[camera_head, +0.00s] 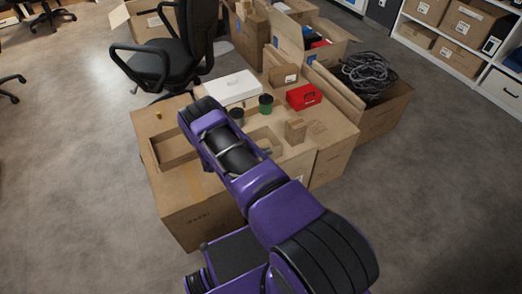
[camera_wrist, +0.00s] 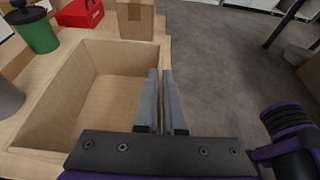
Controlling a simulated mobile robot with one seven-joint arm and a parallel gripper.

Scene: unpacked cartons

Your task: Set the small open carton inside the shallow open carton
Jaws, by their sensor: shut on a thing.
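The small open carton (camera_head: 264,136) shows right of my arm in the head view, partly covered by it. In the wrist view the small open carton (camera_wrist: 108,60) fills the left half, upright and empty inside. My gripper (camera_wrist: 161,73) is shut on its right wall, with the two grey fingers reaching down over that wall. In the head view the gripper is hidden by my arm. The shallow open carton (camera_head: 179,162) lies at the left of the large cartons' top, left of my arm, and looks empty. Whether the small carton is lifted, I cannot tell.
A green cup (camera_head: 265,104), a grey cup (camera_head: 237,115), a red box (camera_head: 303,96) and a small brown box (camera_head: 295,131) stand close around the small carton. A white box (camera_head: 231,88) lies behind. A black chair (camera_head: 172,54) stands at the back left.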

